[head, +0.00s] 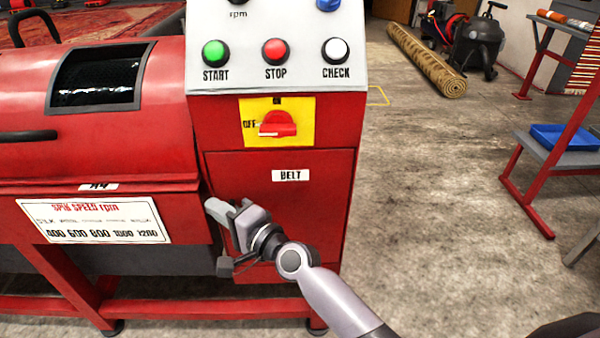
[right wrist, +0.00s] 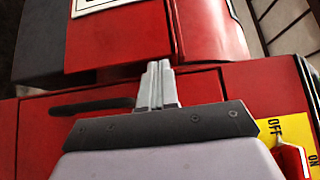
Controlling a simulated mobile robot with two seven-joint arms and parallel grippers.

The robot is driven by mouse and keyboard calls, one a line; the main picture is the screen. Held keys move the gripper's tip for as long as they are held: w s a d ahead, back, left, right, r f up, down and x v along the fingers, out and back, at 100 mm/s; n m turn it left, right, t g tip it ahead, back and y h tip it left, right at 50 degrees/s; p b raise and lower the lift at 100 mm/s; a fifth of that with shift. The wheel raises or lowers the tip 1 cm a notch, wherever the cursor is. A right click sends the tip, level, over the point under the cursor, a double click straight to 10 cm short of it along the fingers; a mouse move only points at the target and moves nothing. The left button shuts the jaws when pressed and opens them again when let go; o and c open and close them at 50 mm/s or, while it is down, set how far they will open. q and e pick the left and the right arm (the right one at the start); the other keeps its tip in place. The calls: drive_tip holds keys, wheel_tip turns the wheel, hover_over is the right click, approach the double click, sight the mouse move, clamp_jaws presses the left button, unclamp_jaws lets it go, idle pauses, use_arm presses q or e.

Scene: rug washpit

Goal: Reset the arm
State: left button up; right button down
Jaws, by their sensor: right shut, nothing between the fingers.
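My right gripper (head: 212,207) is in front of the red machine, at the left edge of the belt panel (head: 290,220). In the right wrist view its fingers (right wrist: 158,84) are together and empty, pointing at the red housing. I cannot tell whether the fingertips touch the machine. My right arm comes in from the bottom right of the head view. My left gripper is not in view.
The machine carries a red switch (head: 278,124) on a yellow plate, with green, red and white buttons above. A spin speed sign (head: 100,219) is at the left. A rolled rug (head: 428,62), black vacuum (head: 477,42) and blue tray (head: 563,137) are right; floor between is clear.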

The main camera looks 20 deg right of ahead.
drive_tip(key=s+d+f+n+g+h, duration=0.2)
drive_tip(key=s+d+f+n+h, duration=0.2)
drive_tip(key=s+d+f+n, duration=0.45)
drive_tip(key=s+d+f+n+g+h, duration=0.1)
drive_tip(key=s+d+f+n+h, duration=0.4)
drive_tip(key=s+d, duration=0.7)
use_arm(q)
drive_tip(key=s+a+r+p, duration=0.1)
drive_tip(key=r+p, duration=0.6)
drive_tip(key=p, duration=0.3)
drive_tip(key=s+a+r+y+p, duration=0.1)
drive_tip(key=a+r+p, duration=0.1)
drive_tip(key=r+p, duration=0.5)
drive_tip(key=p, duration=0.3)
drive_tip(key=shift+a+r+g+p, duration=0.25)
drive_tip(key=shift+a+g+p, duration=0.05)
drive_tip(key=shift+p, duration=0.1)
use_arm(e)
drive_tip(key=s+d+r, duration=0.1)
drive_tip(key=s+r, duration=0.1)
drive_tip(key=r, duration=0.5)
drive_tip(key=s+r, duration=0.3)
drive_tip(key=r, duration=0.4)
drive_tip(key=shift+d+m+g, duration=0.35)
drive_tip(key=shift+d+g, duration=0.05)
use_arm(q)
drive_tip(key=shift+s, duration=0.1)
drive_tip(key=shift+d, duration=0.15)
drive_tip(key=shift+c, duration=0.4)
